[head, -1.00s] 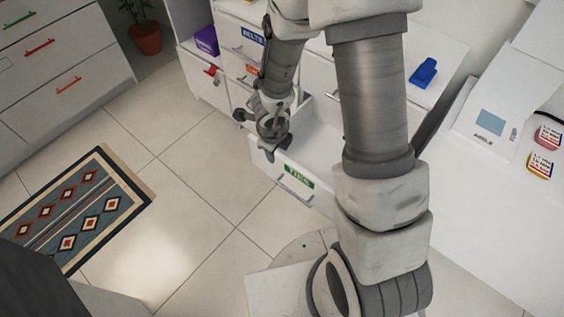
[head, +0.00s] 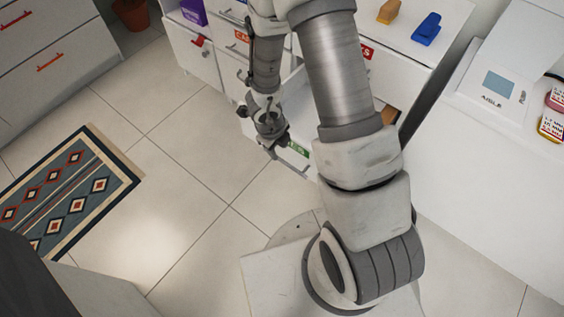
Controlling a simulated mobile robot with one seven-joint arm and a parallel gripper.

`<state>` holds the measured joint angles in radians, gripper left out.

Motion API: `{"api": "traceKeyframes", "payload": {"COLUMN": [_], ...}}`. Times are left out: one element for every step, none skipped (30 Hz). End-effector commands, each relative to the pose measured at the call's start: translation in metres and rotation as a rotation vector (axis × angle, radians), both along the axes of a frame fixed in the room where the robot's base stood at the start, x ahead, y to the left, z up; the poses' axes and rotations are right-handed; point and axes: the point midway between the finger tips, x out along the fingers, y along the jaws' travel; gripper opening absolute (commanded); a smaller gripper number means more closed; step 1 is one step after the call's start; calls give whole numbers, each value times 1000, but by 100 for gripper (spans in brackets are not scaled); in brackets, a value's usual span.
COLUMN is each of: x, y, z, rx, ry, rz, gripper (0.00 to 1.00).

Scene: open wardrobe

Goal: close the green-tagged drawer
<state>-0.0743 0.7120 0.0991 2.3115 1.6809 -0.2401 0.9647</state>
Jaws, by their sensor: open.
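The green-tagged drawer (head: 299,166) stands pulled out of the white cabinet, low in the middle of the head view. Its green tag (head: 298,149) shows just right of my gripper, and my arm hides much of the drawer. My gripper (head: 270,147) is open, pointing down at the left end of the drawer front. It overlaps the front in the picture; I cannot tell whether it touches. I see nothing held in it.
The white cabinet's top (head: 441,20) bears a blue object (head: 427,27) and an orange-yellow one (head: 389,11). A patterned rug (head: 70,195) lies on open tiled floor. A white counter (head: 480,175) stands right.

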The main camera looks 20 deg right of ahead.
Motion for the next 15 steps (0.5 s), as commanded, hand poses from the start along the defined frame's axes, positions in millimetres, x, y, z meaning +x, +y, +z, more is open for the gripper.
{"api": "traceKeyframes", "payload": {"x": [1,1,2,3,3,4,5,5,6,6,6,7,7,7,8], "y": [-1,-2,-3,-4,-4,-5,-6,-7,-8,-8,-9,-10,-10,-11,-11], "z": [-14,-19,-25,-29,-33,-39,-43,-47,-52,-56,-59,-63,-66,-68,-71], "rx": [-1,0,0,0,0,0,-1,-1,0,0,0,0,0,0,0], "ry": [1,0,0,0,0,0,-1,-1,0,0,0,0,0,0,0], "rz": [0,0,0,0,0,1,0,0,-1,-1,-1,0,0,0,-1], "gripper": [45,45,45,45,45,45,45,45,45,45,45,45,45,45,45]}}
